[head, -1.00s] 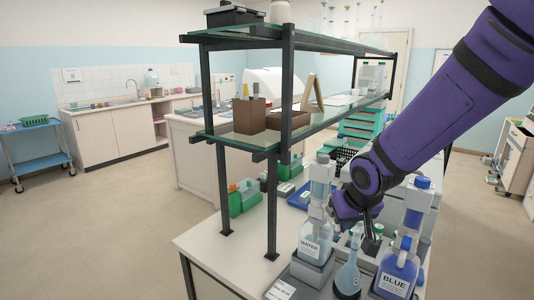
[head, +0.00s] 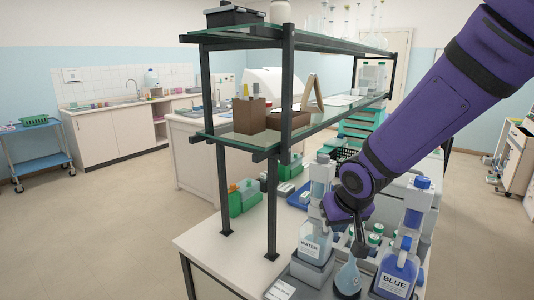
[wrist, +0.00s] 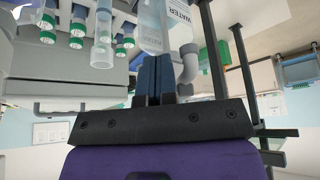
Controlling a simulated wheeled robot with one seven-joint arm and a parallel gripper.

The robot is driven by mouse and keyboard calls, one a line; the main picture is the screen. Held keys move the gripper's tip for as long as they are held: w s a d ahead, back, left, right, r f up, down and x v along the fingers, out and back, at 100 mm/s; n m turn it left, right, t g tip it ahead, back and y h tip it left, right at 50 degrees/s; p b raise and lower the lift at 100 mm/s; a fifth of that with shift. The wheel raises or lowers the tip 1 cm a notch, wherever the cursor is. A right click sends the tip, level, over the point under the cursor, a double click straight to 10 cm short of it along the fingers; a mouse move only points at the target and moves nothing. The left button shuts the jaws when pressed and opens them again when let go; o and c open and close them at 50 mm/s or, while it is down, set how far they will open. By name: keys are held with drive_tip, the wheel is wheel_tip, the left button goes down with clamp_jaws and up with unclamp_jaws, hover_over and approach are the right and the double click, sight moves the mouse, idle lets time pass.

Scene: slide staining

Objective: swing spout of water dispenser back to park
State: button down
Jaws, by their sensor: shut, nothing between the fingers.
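The water dispenser (head: 313,241) is a clear bottle with a WATER label and a white-grey top, standing upright on a grey base at the bench's front. In the wrist view its labelled bottle (wrist: 178,14) is at the top, and a grey bent spout (wrist: 189,62) hangs beside it. My gripper (head: 361,249) is shut and empty, just right of the dispenser. In the wrist view my gripper's blue fingers (wrist: 155,75) are together, immediately left of the spout; I cannot tell if they touch it. In the head view my wrist hides the spout.
A blue dispenser (head: 397,272) labelled BLUE stands to the right. Green-capped tubes (head: 375,238) are behind. A shelf post (head: 272,190) rises to the left of the water dispenser.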

drive_tip(key=shift+s+a, duration=0.1)
drive_tip(key=shift+a, duration=1.05)
drive_tip(key=shift+a, duration=0.9)
drive_tip(key=shift+d, duration=0.5)
wheel_tip(320, 180, up, 8)
drive_tip(key=s+a, duration=0.1)
drive_tip(key=s, duration=0.1)
drive_tip(key=shift+s+a, duration=0.15)
drive_tip(key=shift+a, duration=0.2)
